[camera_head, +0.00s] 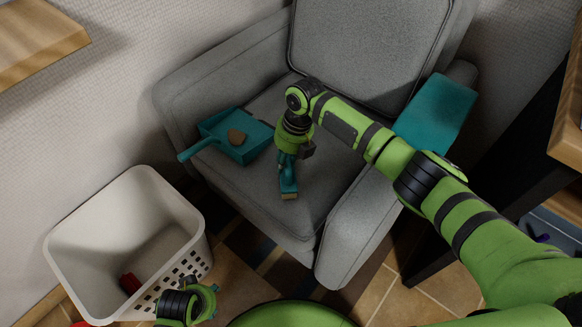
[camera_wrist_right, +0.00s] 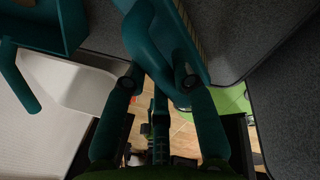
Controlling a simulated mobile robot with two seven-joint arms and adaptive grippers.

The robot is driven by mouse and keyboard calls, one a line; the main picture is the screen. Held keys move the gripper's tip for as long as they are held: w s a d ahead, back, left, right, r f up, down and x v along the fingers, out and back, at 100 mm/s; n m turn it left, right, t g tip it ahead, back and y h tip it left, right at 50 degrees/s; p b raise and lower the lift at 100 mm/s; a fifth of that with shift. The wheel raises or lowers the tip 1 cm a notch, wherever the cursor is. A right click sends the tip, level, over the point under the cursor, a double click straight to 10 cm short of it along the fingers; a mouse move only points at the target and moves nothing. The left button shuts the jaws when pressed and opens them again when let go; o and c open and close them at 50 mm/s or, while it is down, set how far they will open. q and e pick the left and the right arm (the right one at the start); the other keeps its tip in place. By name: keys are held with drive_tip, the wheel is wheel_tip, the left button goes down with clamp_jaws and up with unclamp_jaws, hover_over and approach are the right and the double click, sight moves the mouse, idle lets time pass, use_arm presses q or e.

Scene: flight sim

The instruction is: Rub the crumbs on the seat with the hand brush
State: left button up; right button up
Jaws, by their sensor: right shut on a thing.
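My right gripper (camera_head: 288,157) is over the front of the grey armchair's seat (camera_head: 250,185), pointing down. It is shut on the teal hand brush (camera_head: 288,183), whose pale bristle end is low at the seat's front. In the right wrist view the brush (camera_wrist_right: 155,35) sits between the two fingers (camera_wrist_right: 160,82). A teal dustpan (camera_head: 215,127) lies on the seat to the left, with a brown piece (camera_head: 236,136) in it. I cannot make out separate crumbs. My left gripper (camera_head: 208,297) is low by the basket; its jaw state is unclear.
A white laundry basket (camera_head: 72,240) with a red item (camera_head: 130,283) inside stands on the floor at left. A teal flat thing (camera_head: 436,112) lies over the chair's right armrest. A dark table (camera_head: 520,160) is at right and a wooden shelf (camera_head: 35,45) at upper left.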

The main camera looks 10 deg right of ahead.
drive_tip(key=shift+w+a+f+b, duration=0.25)
drive_tip(key=shift+w+a+b, duration=0.75)
drive_tip(key=shift+b, duration=0.8)
drive_tip(key=shift+w+a+r+b, duration=0.15)
drive_tip(key=shift+w+a+b, duration=0.25)
drive_tip(key=shift+b, duration=0.25)
drive_tip(key=shift+r, duration=0.15)
drive_tip(key=s+d+p, duration=0.1)
drive_tip(key=p, duration=0.2)
drive_tip(key=shift+s+d+r, duration=0.1)
drive_tip(key=shift+s+d+p, duration=0.6)
drive_tip(key=shift+p, duration=0.6)
drive_tip(key=shift+s+d+f+p, duration=0.2)
drive_tip(key=shift+s+d+p, duration=0.05)
drive_tip(key=shift+p, duration=0.05)
